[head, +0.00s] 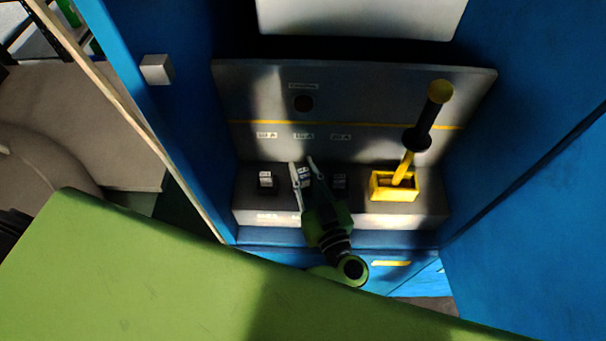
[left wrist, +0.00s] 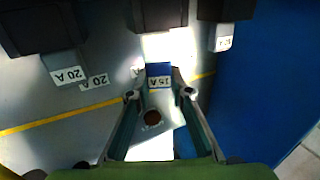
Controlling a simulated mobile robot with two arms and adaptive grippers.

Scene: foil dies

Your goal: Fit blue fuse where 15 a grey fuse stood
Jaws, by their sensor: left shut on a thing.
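My left gripper (head: 304,168) reaches into the blue cabinet at the middle of three fuse places. In the left wrist view its fingers (left wrist: 160,92) are closed on a blue fuse (left wrist: 158,77) with an upside-down "15 A" label. The fuse is in line with the middle black holder (left wrist: 160,14); I cannot tell whether it is seated. In the head view the fingers partly hide it. A fuse with a "20 A" label (left wrist: 67,75) is in one neighbouring holder, and a pale-labelled fuse (left wrist: 222,37) is in the other. My right gripper is not in view.
A yellow box (head: 394,187) with a black-handled yellow lever or tool (head: 425,115) stands right of the fuses. A dark round lamp or button (head: 304,103) is on the back panel (head: 370,98). Blue cabinet walls (head: 530,140) close in both sides.

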